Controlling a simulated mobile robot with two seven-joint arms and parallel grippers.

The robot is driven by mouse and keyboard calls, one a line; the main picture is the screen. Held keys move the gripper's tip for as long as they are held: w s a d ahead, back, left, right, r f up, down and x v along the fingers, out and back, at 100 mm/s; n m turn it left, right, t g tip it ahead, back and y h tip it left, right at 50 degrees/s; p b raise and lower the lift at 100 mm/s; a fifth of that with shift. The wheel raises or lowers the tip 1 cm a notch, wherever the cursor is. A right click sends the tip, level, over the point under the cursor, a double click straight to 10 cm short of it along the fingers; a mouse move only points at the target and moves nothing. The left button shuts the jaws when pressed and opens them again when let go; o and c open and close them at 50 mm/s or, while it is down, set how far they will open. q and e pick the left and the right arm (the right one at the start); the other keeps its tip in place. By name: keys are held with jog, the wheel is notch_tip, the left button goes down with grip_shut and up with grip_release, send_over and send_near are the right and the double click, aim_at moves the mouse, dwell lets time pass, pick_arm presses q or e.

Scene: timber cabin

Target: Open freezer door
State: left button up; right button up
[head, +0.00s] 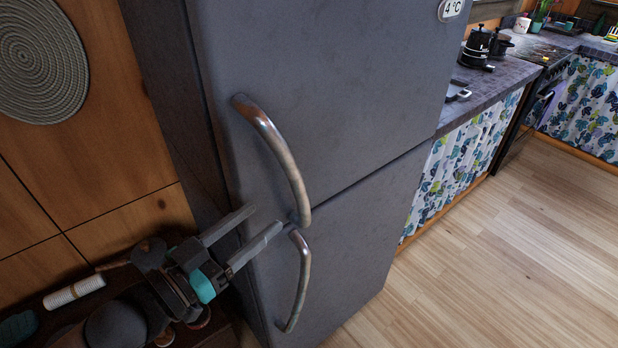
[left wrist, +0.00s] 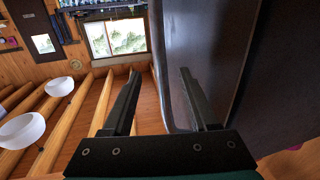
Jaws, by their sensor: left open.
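A tall grey fridge-freezer has an upper door (head: 350,80) with a "4 °C" label and a lower door (head: 350,245). Both doors look shut. The upper door has a curved metal handle (head: 275,150) along its left side. The lower door has a similar handle (head: 304,280) just below. My left gripper (head: 264,219) is open and empty, left of the handles, its fingertips near the gap between them. Contact is not clear. In the left wrist view its fingers (left wrist: 160,75) are spread, with a dark panel (left wrist: 210,50) behind the right one. My right gripper is not in view.
A wooden wall (head: 110,130) with a round woven mat (head: 42,60) stands left of the fridge. A low dark surface with a white roll (head: 75,292) lies below my left arm. A counter (head: 490,95) runs right of the fridge. The wooden floor (head: 490,260) at right is clear.

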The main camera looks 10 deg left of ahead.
pick_arm(q)
send_over(309, 180)
jog(key=s+d, duration=0.1)
jog(key=s, duration=0.5)
jog(key=shift+w+d, duration=0.2)
jog(key=shift+w, duration=0.05)
jog(key=shift+c, duration=0.3)
grip_shut()
dwell(0.9)
